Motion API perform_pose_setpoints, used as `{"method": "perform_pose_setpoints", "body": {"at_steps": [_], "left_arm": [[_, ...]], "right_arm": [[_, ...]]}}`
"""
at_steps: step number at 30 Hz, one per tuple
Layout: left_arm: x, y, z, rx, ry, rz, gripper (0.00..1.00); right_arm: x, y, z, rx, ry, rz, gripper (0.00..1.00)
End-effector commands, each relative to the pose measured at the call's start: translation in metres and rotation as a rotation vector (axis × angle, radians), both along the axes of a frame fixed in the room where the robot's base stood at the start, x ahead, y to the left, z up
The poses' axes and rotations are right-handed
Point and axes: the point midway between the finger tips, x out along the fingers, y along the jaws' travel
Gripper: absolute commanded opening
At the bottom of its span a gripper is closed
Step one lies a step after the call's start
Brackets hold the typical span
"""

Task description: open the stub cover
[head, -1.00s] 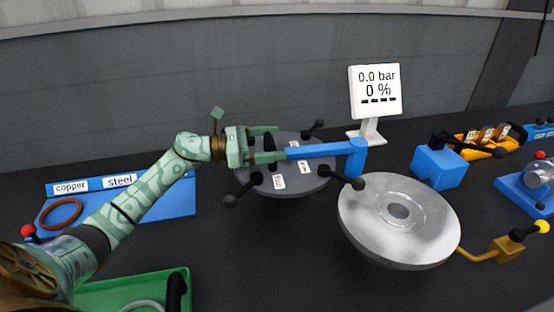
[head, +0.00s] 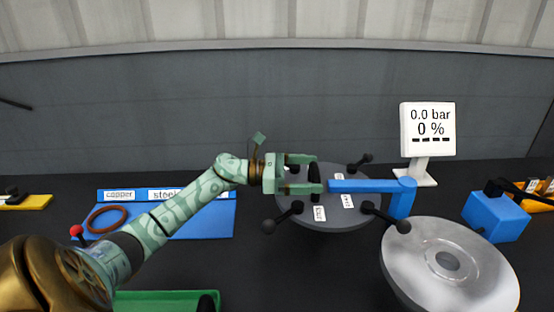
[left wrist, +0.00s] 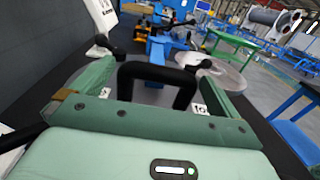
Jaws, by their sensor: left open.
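The stub cover (head: 347,219) is a dark grey disc with several black ball-ended clamp levers (head: 284,217) around its rim and small white labels. A blue swing arm (head: 365,186) reaches over it from a post on its right. A black bar handle (left wrist: 155,72) stands on the cover. My left gripper (head: 318,172) is over the cover with its fingers spread, one on each side of the handle. In the left wrist view the handle sits between the green fingers, with gaps beside it. Whether a finger touches it I cannot tell. My right gripper is not in view.
A silver round flange (head: 450,265) stands right of the cover. Behind are a white gauge display (head: 428,130) reading 0.0 bar, 0 %, and a blue block (head: 497,217). Left are a blue board (head: 205,222) with a brown ring and a green tray (head: 150,301).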

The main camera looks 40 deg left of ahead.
Motion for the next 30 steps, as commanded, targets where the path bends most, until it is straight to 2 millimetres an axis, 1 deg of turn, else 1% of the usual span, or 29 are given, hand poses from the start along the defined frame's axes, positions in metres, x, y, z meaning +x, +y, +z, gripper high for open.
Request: {"method": "perform_pose_setpoints", "body": {"at_steps": [9,12,15,18,21,30], "left_arm": [[-0.059,0.061,0.0,0.002,0.005,0.002,1.0],[-0.075,0.078,0.0,0.001,0.005,0.002,1.0],[-0.087,0.091,0.0,0.003,0.003,0.001,1.0],[-0.096,0.1,0.0,0.001,0.001,0.001,1.0],[-0.1,0.104,0.0,0.001,0.001,0.0,1.0],[-0.1,0.105,0.0,0.001,0.0,0.0,1.0]], "right_arm": [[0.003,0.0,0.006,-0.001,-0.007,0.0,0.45],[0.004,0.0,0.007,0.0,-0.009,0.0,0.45],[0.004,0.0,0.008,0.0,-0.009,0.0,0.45],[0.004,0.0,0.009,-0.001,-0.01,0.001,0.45],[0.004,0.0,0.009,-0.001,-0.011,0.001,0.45],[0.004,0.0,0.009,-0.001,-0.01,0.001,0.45]]}}
